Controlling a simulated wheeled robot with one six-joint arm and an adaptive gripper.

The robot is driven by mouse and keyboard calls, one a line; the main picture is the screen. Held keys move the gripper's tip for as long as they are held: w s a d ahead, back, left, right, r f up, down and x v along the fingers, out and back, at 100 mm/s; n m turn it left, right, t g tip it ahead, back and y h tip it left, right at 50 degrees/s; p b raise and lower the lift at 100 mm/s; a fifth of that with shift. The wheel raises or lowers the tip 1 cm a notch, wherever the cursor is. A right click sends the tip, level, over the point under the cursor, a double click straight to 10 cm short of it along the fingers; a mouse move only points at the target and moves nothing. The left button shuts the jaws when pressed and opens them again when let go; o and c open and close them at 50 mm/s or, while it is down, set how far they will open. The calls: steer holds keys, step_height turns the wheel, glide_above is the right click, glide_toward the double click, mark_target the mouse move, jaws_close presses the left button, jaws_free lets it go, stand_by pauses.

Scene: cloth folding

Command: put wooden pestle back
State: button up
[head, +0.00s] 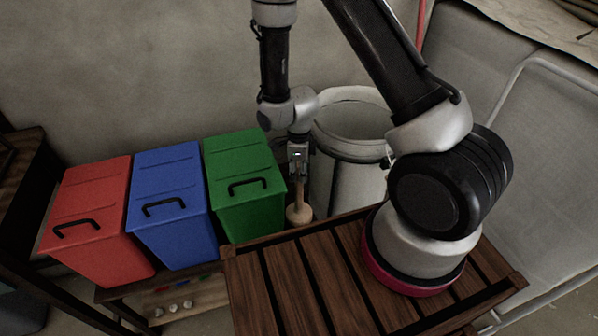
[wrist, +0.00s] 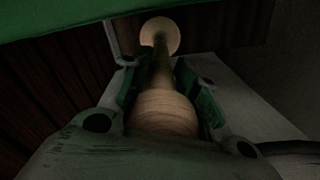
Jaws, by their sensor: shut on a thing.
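The wooden pestle (head: 299,212) hangs below my gripper (head: 298,160) in the head view, its pale round end down. It stands just right of the green bin and near the slatted table's back left edge. In the wrist view my gripper (wrist: 168,95) is shut around the pestle (wrist: 165,110), with a finger on either side of its shaft. The pestle's round end shows at the top of that view. I cannot tell whether its lower end touches anything.
A red bin (head: 90,215), a blue bin (head: 170,190) and a green bin (head: 243,180) stand in a row to the left. A white barrel (head: 345,185) is close behind on the right. The slatted wooden table (head: 300,280) is in front, with small round items (head: 172,307) on a lower board.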

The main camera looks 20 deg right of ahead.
steer(key=o, duration=1)
steer(key=shift+o, duration=0.2)
